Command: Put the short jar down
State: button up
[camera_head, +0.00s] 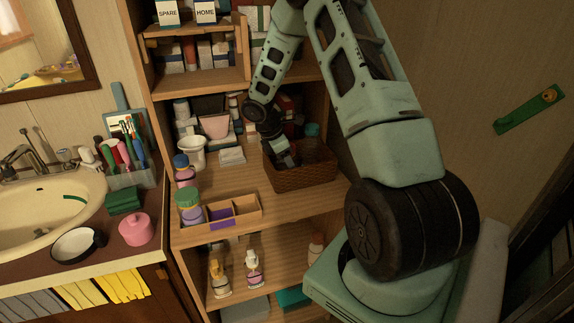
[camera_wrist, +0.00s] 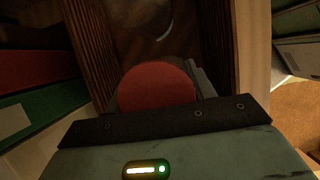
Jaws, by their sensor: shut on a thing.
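My gripper (camera_head: 286,158) reaches into the brown woven basket (camera_head: 305,180) on the shelf, at its left part. In the wrist view a round red top (camera_wrist: 157,86), which looks like the short jar's lid, sits right at my gripper, between the basket's dark slatted walls (camera_wrist: 84,45). My gripper is shut on it. The jar's body is hidden below the red top, and I cannot tell whether it touches the basket floor. In the head view the jar is hidden by my gripper and the basket.
A jar with a teal lid (camera_head: 312,130) stands in the basket to the right of my gripper. The shelf board before the basket has bare room.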

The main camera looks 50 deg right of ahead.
jog(key=shift+f, duration=1.05)
jog(key=shift+f, duration=0.2)
jog(key=o, duration=1.1)
jog(key=shift+r, duration=0.1)
